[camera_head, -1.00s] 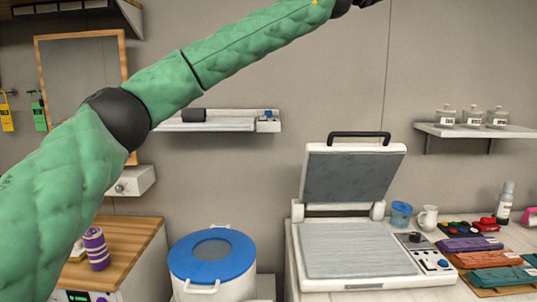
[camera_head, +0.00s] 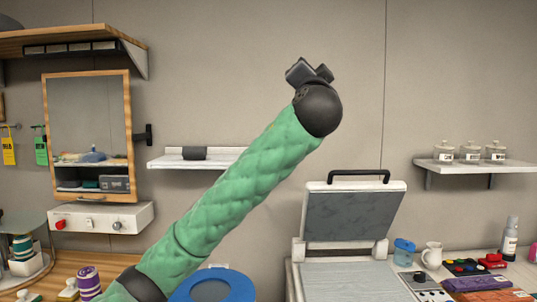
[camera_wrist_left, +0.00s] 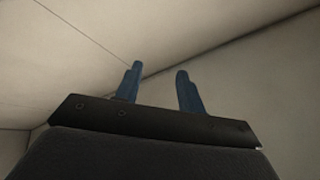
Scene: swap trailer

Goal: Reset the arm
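My left arm, in a green quilted sleeve (camera_head: 225,195), rises from the bottom left of the head view to a black wrist joint. My left gripper (camera_head: 311,72) is a small dark shape above that joint, against the bare wall. In the left wrist view, the two blue fingers (camera_wrist_left: 159,73) stand apart with nothing between them, so the gripper is open and empty. Behind them are only plain wall and ceiling surfaces. My right arm and gripper are in neither view.
A heat press (camera_head: 352,213) with its lid raised stands right of the arm. A blue-lidded bin (camera_head: 213,284) is partly behind the arm. Wall shelves hold a dark roll (camera_head: 194,153) and several jars (camera_head: 470,152). A wood-framed mirror (camera_head: 88,105) hangs left.

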